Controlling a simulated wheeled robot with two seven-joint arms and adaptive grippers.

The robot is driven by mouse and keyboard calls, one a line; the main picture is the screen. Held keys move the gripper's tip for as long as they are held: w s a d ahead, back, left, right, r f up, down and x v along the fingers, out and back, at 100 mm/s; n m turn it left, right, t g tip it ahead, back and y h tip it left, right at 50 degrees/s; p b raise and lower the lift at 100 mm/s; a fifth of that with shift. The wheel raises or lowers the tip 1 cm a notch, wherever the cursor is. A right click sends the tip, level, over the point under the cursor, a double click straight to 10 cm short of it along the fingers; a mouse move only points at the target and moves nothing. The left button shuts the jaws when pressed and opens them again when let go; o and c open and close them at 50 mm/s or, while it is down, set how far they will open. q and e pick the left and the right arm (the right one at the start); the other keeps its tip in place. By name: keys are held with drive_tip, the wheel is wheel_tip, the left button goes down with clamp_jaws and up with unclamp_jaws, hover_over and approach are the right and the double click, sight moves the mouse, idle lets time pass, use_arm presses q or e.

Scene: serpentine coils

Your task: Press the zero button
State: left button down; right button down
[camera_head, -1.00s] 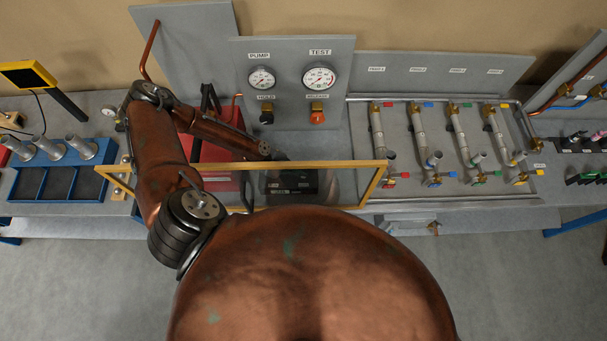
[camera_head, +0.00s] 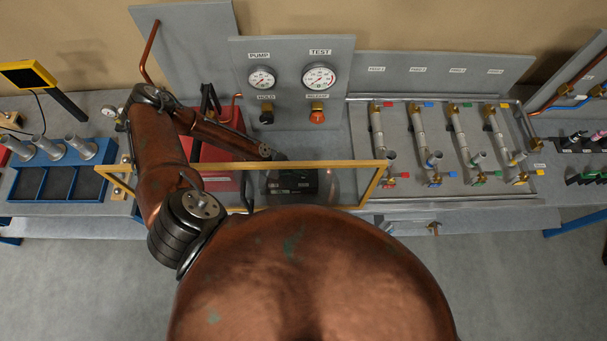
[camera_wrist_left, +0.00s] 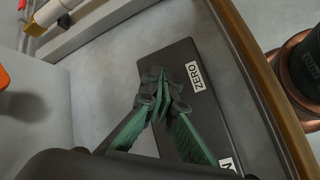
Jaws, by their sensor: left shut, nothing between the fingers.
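A black box (camera_head: 291,187) sits on the bench behind a yellow-framed clear guard. In the left wrist view the black box (camera_wrist_left: 226,112) carries a white ZERO label (camera_wrist_left: 196,76). My left gripper (camera_wrist_left: 161,82) is shut and empty, with its green-padded fingers over the box and their tips just left of the ZERO label. The zero button itself does not show clearly; the fingers may hide it. I cannot tell whether the tips touch the box. In the head view my left gripper (camera_head: 277,157) is small and dark at the box's back edge. My right gripper is not in view.
The yellow guard frame (camera_head: 378,180) runs along the front of the box. Behind stands a grey panel with PUMP (camera_head: 262,78) and TEST (camera_head: 319,76) gauges and an orange knob (camera_head: 317,112). A red box (camera_head: 220,150) is at left, a pipe rack (camera_head: 448,196) at right.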

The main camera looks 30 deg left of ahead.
use_arm(q)
drive_tip(key=shift+r, duration=0.1)
drive_tip(key=shift+r+p, duration=0.4)
drive_tip(key=shift+r, duration=0.4)
drive_tip(key=shift+r, duration=2.5)
